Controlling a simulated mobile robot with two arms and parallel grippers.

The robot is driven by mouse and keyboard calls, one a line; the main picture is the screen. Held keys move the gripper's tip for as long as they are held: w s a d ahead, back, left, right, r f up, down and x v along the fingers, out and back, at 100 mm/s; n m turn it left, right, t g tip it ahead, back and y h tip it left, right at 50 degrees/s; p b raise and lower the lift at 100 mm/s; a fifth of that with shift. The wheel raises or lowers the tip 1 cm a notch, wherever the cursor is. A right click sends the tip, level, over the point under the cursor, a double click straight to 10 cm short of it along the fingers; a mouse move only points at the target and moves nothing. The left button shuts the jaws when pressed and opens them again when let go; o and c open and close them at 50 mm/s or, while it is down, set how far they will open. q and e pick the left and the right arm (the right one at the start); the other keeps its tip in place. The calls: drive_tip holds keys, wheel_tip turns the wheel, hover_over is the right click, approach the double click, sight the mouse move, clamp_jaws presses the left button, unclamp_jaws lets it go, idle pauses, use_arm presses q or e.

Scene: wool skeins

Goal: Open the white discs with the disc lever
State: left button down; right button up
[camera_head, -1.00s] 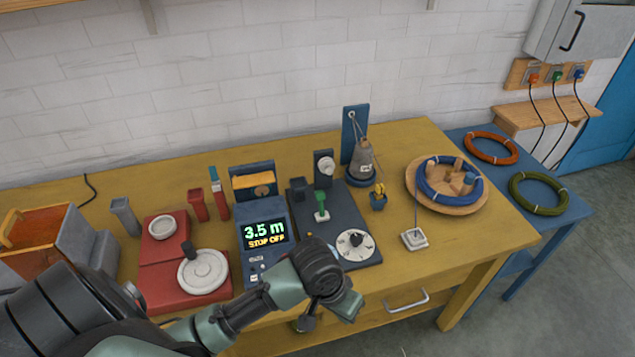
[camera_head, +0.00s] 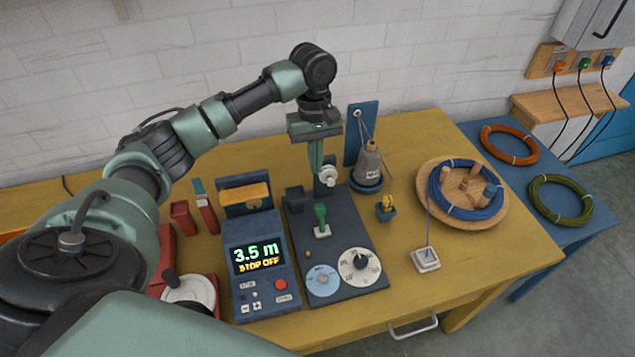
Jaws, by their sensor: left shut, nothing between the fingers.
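The small white discs (camera_head: 328,176) sit at the dark upright post at the back of the dark base plate (camera_head: 335,225). My left gripper (camera_head: 317,172) points down at that post, its green fingers shut and empty, and it partly hides the post and discs. I cannot tell whether it touches them or whether the discs are parted. A green-handled lever (camera_head: 321,215) stands on a small white foot on the plate, in front of the gripper; I cannot tell for sure that it is the disc lever. My right gripper is not in view.
A counter (camera_head: 258,265) reading "3.5 m STOP OFF" stands left of the plate. A white dial (camera_head: 359,266) and a blue disc (camera_head: 322,280) lie at the plate's front. A yarn cone (camera_head: 370,165) and a wooden reel (camera_head: 495,215) with blue yarn stand to the right.

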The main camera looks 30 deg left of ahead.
use_arm(q)
drive_tip(key=p, duration=0.1)
hover_over(321, 218)
drive_tip(key=w+a, duration=0.3)
wheel_tip(321, 218, down, 9)
drive_tip(key=shift+w+a+f, duration=0.15)
drive_tip(key=shift+a, duration=0.05)
drive_tip(key=shift+f, duration=0.3)
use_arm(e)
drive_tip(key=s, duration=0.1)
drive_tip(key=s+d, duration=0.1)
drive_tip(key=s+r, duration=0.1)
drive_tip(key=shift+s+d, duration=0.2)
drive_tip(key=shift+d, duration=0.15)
